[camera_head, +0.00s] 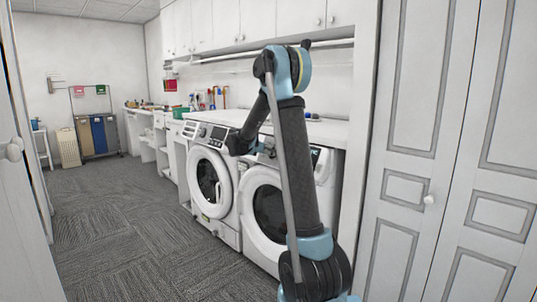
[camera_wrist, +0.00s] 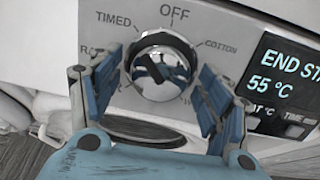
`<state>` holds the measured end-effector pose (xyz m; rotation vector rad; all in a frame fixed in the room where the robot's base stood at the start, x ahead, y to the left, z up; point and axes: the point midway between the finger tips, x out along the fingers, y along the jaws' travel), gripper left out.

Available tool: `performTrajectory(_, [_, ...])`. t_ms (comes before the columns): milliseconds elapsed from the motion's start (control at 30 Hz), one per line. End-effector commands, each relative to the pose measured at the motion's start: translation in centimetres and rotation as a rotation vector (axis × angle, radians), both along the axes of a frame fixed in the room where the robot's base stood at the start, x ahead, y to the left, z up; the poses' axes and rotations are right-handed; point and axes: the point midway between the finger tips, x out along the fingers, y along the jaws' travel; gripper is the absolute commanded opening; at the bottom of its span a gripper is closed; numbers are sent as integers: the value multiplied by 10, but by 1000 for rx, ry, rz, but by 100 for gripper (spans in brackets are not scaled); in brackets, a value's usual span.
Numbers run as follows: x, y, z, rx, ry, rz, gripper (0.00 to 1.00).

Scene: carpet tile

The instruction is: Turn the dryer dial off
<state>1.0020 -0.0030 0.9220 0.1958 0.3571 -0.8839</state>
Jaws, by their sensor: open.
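The dryer dial (camera_wrist: 162,74) is a shiny silver knob in a dark ring, in the middle of the wrist view. TIMED, OFF and COTTON are printed around it, with OFF at the top. I cannot clearly tell which label its pointer faces. My gripper (camera_wrist: 158,82) is open, with one blue-and-grey finger on each side of the dial; contact is unclear. The front machine (camera_head: 252,222) is white with a round dark door.
A lit display (camera_wrist: 285,75) reading 55 °C and small buttons sit right of the dial. A second white machine (camera_head: 227,225) stands farther back. White closet doors (camera_head: 405,180) stand at right. The carpet floor (camera_head: 130,230) at left is clear.

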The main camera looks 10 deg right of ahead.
Motion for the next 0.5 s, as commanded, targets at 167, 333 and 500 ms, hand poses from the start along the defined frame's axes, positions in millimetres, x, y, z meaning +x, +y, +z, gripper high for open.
performTrajectory(167, [0, 0, 0, 0, 0, 0, 41])
performTrajectory(333, [0, 3, 0, 0, 0, 0, 26])
performTrajectory(500, [0, 1, 0, 7, -9, -6, 26])
